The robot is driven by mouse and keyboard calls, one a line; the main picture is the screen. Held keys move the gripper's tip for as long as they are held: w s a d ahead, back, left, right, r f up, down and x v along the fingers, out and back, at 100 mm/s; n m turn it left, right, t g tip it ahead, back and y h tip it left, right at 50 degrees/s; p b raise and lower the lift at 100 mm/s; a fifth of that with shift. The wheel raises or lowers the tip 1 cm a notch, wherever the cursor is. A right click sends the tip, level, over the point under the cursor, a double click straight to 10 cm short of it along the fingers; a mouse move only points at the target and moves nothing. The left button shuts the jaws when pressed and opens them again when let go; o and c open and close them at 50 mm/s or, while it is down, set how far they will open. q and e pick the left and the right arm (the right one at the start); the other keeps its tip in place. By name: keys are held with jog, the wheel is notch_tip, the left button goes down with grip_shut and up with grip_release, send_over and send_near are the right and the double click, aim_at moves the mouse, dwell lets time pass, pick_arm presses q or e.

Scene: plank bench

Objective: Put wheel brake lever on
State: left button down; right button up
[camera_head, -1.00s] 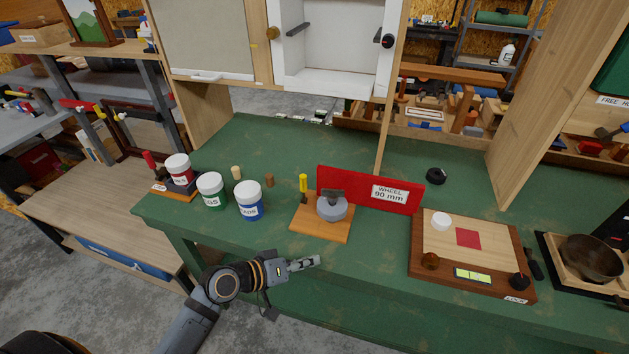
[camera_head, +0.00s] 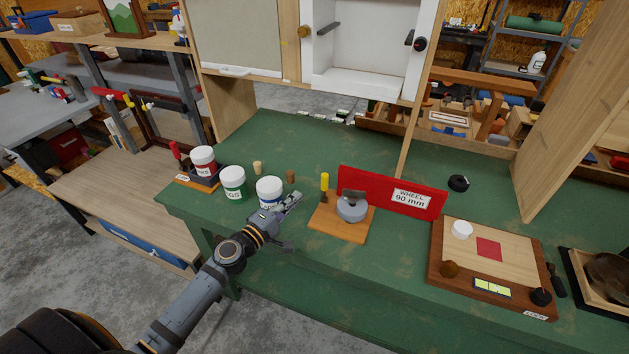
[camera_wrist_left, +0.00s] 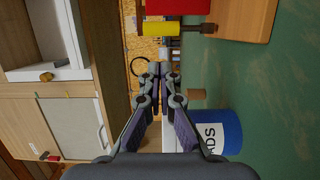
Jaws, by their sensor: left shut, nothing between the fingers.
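The caster fixture has a grey wheel (camera_head: 352,209) on a wooden base (camera_head: 334,225), in front of a red board (camera_head: 420,196) labelled "WHEEL 90 mm". The brake lever, with an upright yellow handle (camera_head: 325,182), stands at the left of the wheel. The yellow handle also shows at the top of the left wrist view (camera_wrist_left: 160,29), lying sideways there. My left gripper (camera_head: 296,198) is shut and empty. It is left of the fixture, apart from the lever, and partly covers the blue jar. My right gripper is out of view.
Red, green and blue labelled jars (camera_head: 233,184) stand left of the fixture. Two small corks (camera_head: 291,176) are behind the blue jar. A wooden panel (camera_head: 450,252) with knobs lies at the right. The green bench (camera_head: 290,140) is clear toward the back.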

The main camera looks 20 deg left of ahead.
aim_at(325, 182)
pick_arm(q)
jog(key=p+x, duration=0.3)
jog(key=x, duration=0.6)
jog(key=shift+w+d, duration=0.15)
jog(key=shift+w, duration=0.1)
